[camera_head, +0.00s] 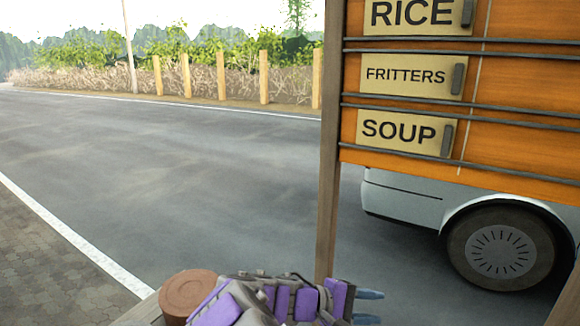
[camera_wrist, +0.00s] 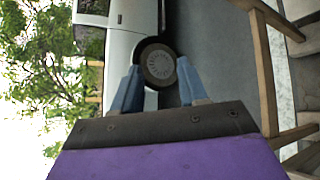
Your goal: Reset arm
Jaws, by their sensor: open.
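My gripper (camera_head: 368,307) is at the bottom of the head view, at the end of my purple and grey arm, pointing right. In the wrist view my gripper (camera_wrist: 158,85) shows two blue fingers spread apart with nothing between them. Beyond the fingers the wrist view, turned on its side, shows a white vehicle with a dark wheel (camera_wrist: 157,64). A round brown clay object (camera_head: 187,291) stands just left of my arm in the head view; my arm hides part of it.
An orange menu board (camera_head: 520,140) with RICE, FRITTERS and SOUP signs stands at the right on a wooden post (camera_head: 328,200). Behind it is a white vehicle (camera_head: 405,200). Open grey road (camera_head: 180,170) lies left, with wooden posts along its far side.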

